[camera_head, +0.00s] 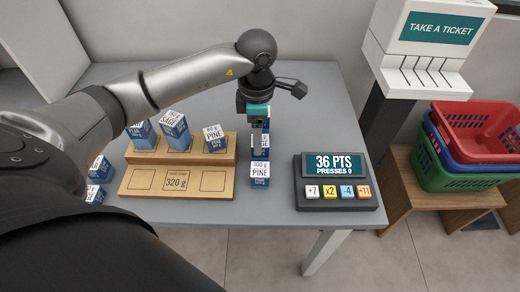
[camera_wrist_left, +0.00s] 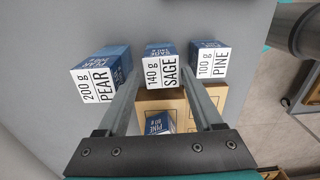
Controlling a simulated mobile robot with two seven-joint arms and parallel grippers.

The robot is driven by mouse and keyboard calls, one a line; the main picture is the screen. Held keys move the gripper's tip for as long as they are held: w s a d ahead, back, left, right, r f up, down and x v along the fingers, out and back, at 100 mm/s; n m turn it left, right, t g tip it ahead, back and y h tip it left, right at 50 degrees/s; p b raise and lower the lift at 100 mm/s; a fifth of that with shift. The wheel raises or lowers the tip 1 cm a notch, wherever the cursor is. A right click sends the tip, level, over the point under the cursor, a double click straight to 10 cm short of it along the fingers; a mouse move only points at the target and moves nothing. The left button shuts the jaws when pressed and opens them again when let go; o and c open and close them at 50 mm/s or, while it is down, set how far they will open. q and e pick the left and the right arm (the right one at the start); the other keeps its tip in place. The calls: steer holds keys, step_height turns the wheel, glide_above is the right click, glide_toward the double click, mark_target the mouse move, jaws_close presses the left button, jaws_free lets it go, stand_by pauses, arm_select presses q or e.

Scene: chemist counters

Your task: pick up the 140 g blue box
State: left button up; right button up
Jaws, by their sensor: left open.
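The blue 140 g SAGE box (camera_wrist_left: 162,68) with a white label stands in the middle of a row of three in the left wrist view. A 200 g PEAR box (camera_wrist_left: 100,75) is to its left and a 100 g PINE box (camera_wrist_left: 211,62) to its right. My left gripper (camera_head: 260,135) is open above this row in the head view. In the left wrist view its fingers (camera_wrist_left: 161,76) come down either side of the 140 g box. Whether they touch it, I cannot tell. In the head view the gripper mostly hides that box. My right gripper is not in view.
A two-step wooden stand (camera_head: 140,192) marked 320 g holds three boxes on its upper step, including 80 g PINE (camera_head: 215,141). A button console (camera_head: 336,205) reads 36 PTS. The counter's back right is clear.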

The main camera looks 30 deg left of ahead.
arm_select(q)
steer(key=shift+d+f, duration=0.1)
steer(key=shift+f, duration=0.2)
steer(key=f, duration=0.2)
steer(key=f+b, duration=0.1)
steer(key=shift+d+f, duration=0.25)
steer(key=shift+f, duration=0.55)
steer(key=shift+w+r, duration=0.1)
jaws_close()
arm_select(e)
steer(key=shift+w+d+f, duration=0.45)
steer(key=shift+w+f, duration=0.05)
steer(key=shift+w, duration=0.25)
